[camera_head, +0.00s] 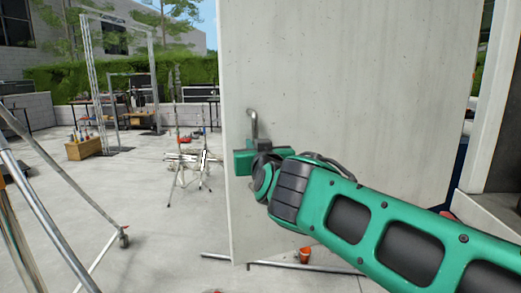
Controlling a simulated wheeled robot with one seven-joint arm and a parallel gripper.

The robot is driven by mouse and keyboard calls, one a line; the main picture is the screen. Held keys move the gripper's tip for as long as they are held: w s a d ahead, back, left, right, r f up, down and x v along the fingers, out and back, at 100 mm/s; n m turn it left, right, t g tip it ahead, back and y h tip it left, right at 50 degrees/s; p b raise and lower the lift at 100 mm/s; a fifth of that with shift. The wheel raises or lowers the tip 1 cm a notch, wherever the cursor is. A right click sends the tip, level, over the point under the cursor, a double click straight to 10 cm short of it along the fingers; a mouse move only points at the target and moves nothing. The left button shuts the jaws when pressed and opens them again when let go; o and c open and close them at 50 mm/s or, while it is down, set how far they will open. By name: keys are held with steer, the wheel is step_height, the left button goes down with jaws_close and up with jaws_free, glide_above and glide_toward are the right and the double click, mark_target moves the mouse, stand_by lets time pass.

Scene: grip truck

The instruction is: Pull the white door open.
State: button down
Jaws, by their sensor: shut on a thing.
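The white door (350,90) is a tall, flat panel filling the middle and right of the head view, its left edge free against the yard. A grey metal handle (253,122) rises near that left edge, its top bent over. My green gripper (252,147) is shut on the lower part of the handle. The gripper body hides that part, and the fingertips are hard to make out. My arm reaches in from the lower right, across the lower part of the door.
A pale post (493,95) stands at the right, with a strip of hedge showing beside the door. An orange cup (304,256) is on the floor below the door. A metal stand (60,175) is at the left. Open concrete floor (150,230) lies left of the door.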

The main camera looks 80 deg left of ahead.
steer(key=shift+a+r, duration=0.15)
steer(key=shift+r, duration=0.1)
steer(key=c, duration=2)
jaws_free()
steer(key=shift+f, duration=0.1)
steer(key=d, duration=1.1)
steer(key=shift+s, duration=0.3)
steer(key=shift+c, duration=0.4)
